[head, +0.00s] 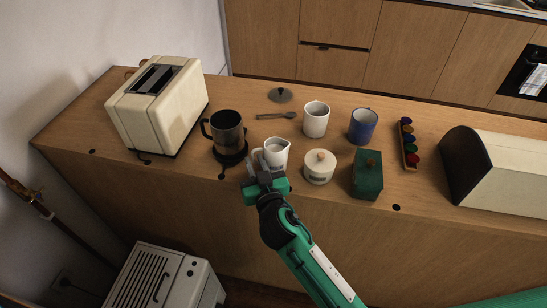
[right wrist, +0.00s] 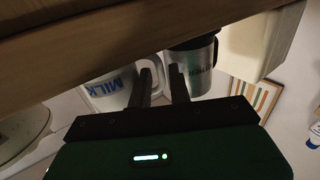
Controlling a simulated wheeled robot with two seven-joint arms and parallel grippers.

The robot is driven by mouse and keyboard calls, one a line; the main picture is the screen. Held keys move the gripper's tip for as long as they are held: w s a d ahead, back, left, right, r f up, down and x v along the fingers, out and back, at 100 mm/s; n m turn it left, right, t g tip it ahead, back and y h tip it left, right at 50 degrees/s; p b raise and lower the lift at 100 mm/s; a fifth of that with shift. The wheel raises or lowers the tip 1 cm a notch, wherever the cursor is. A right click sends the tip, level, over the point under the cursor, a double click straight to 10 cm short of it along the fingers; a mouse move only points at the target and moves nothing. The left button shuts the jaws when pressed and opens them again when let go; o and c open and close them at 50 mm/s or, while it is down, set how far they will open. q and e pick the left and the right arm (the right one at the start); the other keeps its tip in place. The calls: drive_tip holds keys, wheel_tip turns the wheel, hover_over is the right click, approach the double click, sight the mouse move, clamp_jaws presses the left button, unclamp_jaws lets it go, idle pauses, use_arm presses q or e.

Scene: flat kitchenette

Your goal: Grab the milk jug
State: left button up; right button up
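The white milk jug (head: 278,152) stands upright near the front edge of the counter, its handle toward the left. In the right wrist view the jug (right wrist: 108,88) appears upside down with blue "MILK" lettering. My left gripper is not in view.
A green box (head: 367,175), white mug (head: 316,119), blue mug (head: 363,127) and spoon (head: 277,115) are nearby. The toaster (head: 158,105) is far left.

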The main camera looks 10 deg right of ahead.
drive_tip(key=shift+w+a, duration=0.15)
drive_tip(key=shift+w, duration=0.4)
drive_tip(key=shift+c, duration=0.4)
clamp_jaws()
drive_tip(key=shift+r, duration=0.25)
